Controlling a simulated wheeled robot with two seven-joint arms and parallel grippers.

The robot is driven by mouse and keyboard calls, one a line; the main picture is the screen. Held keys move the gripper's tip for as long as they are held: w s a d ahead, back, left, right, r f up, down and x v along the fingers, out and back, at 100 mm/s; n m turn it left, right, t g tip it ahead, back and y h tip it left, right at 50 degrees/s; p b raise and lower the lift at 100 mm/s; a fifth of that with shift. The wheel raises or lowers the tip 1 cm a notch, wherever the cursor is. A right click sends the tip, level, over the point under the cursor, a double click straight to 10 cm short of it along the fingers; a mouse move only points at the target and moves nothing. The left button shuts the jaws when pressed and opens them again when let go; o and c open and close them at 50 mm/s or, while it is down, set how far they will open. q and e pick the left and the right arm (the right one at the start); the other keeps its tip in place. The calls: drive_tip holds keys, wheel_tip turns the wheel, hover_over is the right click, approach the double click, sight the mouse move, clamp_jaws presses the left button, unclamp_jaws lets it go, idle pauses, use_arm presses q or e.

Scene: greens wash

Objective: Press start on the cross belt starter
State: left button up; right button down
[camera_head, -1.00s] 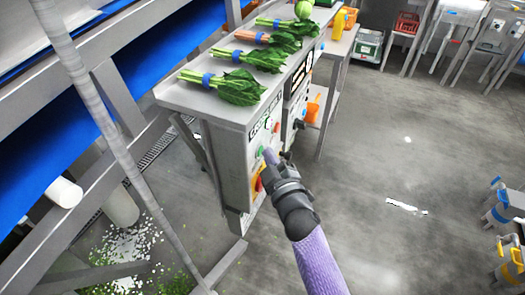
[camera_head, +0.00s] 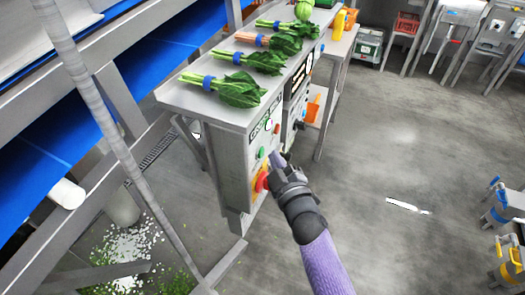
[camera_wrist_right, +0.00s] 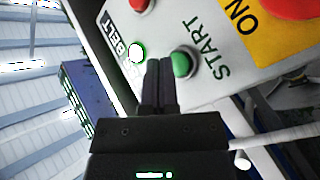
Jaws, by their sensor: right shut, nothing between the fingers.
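The cross belt starter is a grey metal box (camera_head: 231,160) with a sloping front panel. Its green START button (camera_head: 261,153) shows in the head view, and the button (camera_wrist_right: 181,64) is large in the wrist view beside the word START. My right gripper (camera_head: 277,160) is shut and empty, its fingertips just in front of the panel. In the wrist view the closed fingertips (camera_wrist_right: 160,66) appear right beside the green button; whether they touch it I cannot tell. A bright white lamp (camera_wrist_right: 136,53) sits near the BELT lettering. My left gripper is not in view.
A red knob (camera_head: 261,183) on a yellow plate sits below the green button; the wrist view shows the plate (camera_wrist_right: 248,38) marked ON. Bunches of greens (camera_head: 238,88) lie on top of the box. A blue belt (camera_head: 50,150) runs at left.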

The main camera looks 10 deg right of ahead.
drive_tip(key=s+d+p, duration=0.1)
drive_tip(key=d, duration=0.1)
drive_tip(key=s+d, duration=0.2)
drive_tip(key=shift+p, duration=0.4)
drive_tip(key=shift+w, duration=0.1)
idle(0.4)
